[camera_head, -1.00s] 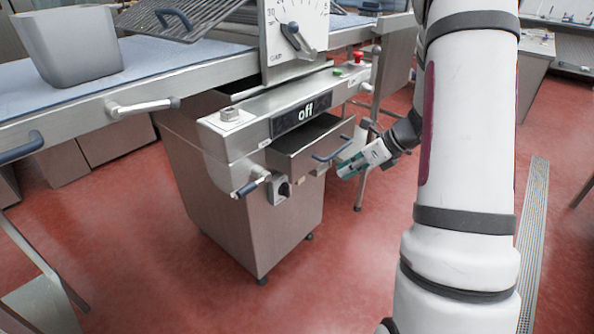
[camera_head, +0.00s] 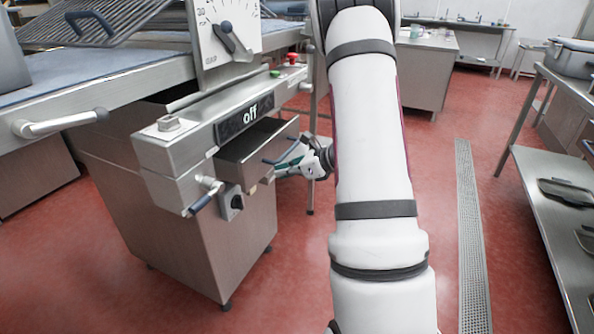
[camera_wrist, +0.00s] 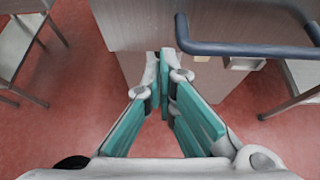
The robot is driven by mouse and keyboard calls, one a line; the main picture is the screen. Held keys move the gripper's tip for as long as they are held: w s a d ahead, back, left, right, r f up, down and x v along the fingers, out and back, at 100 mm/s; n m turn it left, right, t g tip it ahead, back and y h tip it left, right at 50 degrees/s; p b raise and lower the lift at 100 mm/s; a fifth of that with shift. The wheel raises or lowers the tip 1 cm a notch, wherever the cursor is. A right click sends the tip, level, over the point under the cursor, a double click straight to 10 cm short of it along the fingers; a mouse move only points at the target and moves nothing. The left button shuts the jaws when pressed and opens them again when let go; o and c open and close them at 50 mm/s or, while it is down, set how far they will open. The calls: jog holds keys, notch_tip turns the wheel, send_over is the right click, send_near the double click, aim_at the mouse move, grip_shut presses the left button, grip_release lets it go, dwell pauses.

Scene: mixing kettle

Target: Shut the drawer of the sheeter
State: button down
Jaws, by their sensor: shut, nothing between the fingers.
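The sheeter's drawer (camera_head: 262,141) is open, standing out from the steel body below the "off" display (camera_head: 243,122). Its dark blue bar handle (camera_head: 281,152) is on the drawer front. In the wrist view, the handle (camera_wrist: 245,49) runs across the upper right, with the grey drawer front (camera_wrist: 235,18) behind it. My gripper (camera_head: 286,170) is shut and empty, close to the drawer front near the handle. In the wrist view its teal fingers (camera_wrist: 165,62) meet just left of the handle's left end. Whether they touch the drawer cannot be told.
A red button (camera_head: 292,58) is above right. A steel shelf table (camera_head: 560,150) stands at right. The red floor between is clear.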

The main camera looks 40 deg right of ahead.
aim_at(260, 171)
jog(key=shift+w+a+f, duration=0.1)
jog(key=shift+w+a, duration=0.15)
jog(key=shift+w, duration=0.45)
jog(key=shift+w+a+r, duration=0.1)
jog(key=shift+w+a, duration=0.15)
jog(key=shift+w, duration=0.45)
jog(key=shift+w+a+f, duration=0.1)
jog(key=shift+w+a, duration=0.15)
jog(key=shift+w, duration=0.45)
jog(key=w+a, duration=0.1)
jog(key=w, duration=0.2)
jog(key=w+a+b, duration=0.1)
jog(key=w, duration=0.2)
jog(key=w+a+b, duration=0.1)
jog(key=w, duration=0.2)
jog(key=shift+a, duration=0.1)
jog(key=shift+s, duration=0.15)
